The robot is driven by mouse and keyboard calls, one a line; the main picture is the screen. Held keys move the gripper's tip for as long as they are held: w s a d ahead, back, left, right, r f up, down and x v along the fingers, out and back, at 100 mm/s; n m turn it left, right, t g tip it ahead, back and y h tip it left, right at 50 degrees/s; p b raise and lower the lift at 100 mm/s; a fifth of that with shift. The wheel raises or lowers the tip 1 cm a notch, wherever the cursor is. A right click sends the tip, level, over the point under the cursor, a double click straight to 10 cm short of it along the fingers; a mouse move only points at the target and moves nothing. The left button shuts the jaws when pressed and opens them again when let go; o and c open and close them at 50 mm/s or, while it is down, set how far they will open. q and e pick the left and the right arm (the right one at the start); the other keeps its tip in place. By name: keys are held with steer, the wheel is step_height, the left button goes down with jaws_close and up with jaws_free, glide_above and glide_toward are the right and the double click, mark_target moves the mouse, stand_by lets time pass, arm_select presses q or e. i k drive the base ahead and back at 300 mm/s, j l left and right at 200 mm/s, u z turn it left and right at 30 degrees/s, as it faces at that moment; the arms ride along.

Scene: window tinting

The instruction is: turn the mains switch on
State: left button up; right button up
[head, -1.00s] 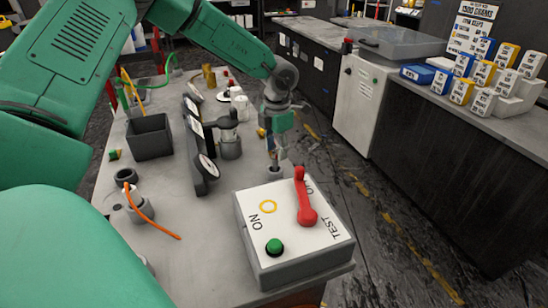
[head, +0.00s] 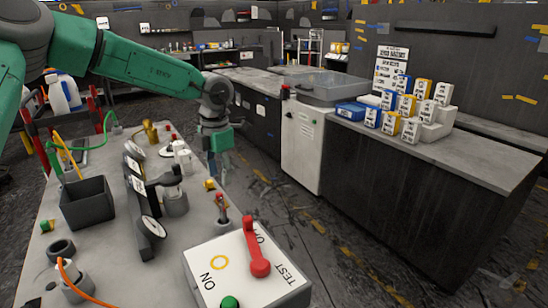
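No label reading "mains" is legible to me. A white-topped grey box (head: 207,252) stands at the near end of the bench in the head view. On it are a red lever (head: 254,247), a yellow ring, a green button and the words ON and TEST. The lever's handle points to the far side, and partly covers more lettering. Just behind the box is a small toggle switch (head: 222,205) with a red tip. My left gripper (head: 219,178) hangs beyond this toggle, apart from it, fingers down with nothing visible in them. Its finger gap is unclear. My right gripper is out of view.
The grey bench (head: 120,240) holds a black bin (head: 87,204), a row of gauges (head: 145,205) and an orange cable (head: 75,285). A walkway lies to the right. Across it are a white cabinet (head: 302,150) and a counter with several small boxes (head: 400,105).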

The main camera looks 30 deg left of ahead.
mark_target(259, 267)
steer(key=k+l, duration=1.15)
steer(key=l, duration=0.3)
